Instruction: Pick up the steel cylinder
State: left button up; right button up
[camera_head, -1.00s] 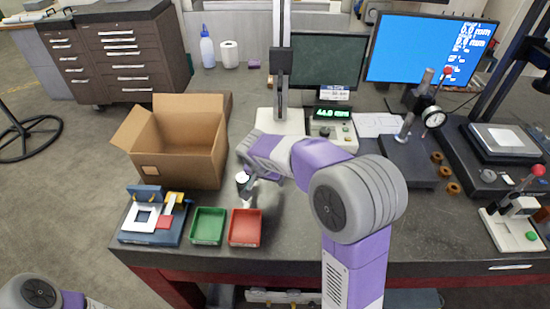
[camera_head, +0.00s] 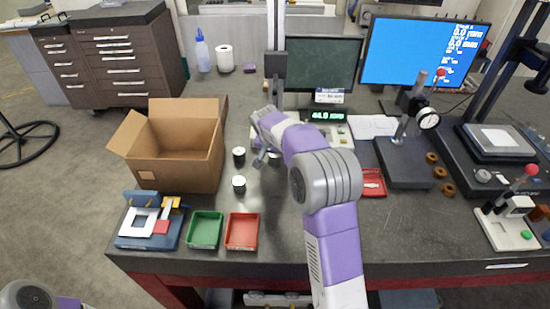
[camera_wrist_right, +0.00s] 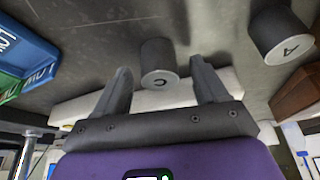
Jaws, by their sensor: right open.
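Two short grey cylinders with pale, marked end faces show in the right wrist view. One cylinder (camera_wrist_right: 158,58) appears between and just beyond the fingertips. In the head view, one dark-sided cylinder (camera_head: 239,184) stands behind the green and red trays and another cylinder (camera_head: 239,153) stands farther back. A third small dark shape by the gripper is partly hidden. My right gripper (camera_head: 262,160) is open and empty, low over the bench to the right of these cylinders. My left gripper is out of view.
An open cardboard box (camera_head: 175,160) stands to the left. A green tray (camera_head: 205,230), a red tray (camera_head: 242,231) and a blue fixture (camera_head: 150,228) line the front edge. A column gauge (camera_head: 275,65) rises behind the gripper. Instruments fill the right side.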

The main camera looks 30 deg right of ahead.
jog(key=shift+w+d+f, duration=0.15)
jog(key=shift+f, duration=0.4)
grip_shut()
jog(key=shift+r, duration=0.1)
